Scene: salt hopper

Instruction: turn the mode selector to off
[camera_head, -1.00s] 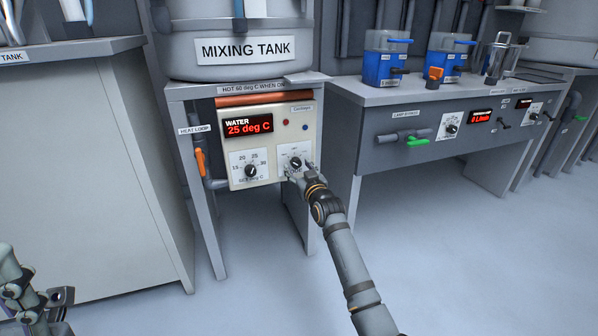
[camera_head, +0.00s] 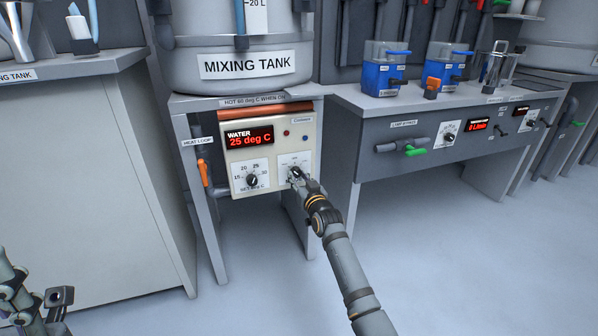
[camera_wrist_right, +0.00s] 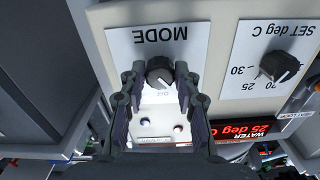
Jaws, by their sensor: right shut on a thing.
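The mode selector (camera_wrist_right: 160,70) is a dark round knob with a pale pointer line on a white plate marked MODE, upside down in the right wrist view. My right gripper (camera_wrist_right: 158,78) has one finger on each side of the knob and is shut on it. In the head view my right gripper (camera_head: 296,175) covers most of the knob at the right of the control box (camera_head: 277,135). The fingers and glare hide much of the plate's lettering, so I cannot tell the setting. My left gripper (camera_head: 59,299) is at the lower left edge, away from the box.
The temperature dial (camera_head: 252,180) sits left of the selector. The red display (camera_head: 249,137) reads WATER 25 deg C. An orange-handled valve (camera_head: 204,173) is left of the box. The mixing tank (camera_head: 245,62) stands above, and a bench (camera_head: 372,110) is to the right.

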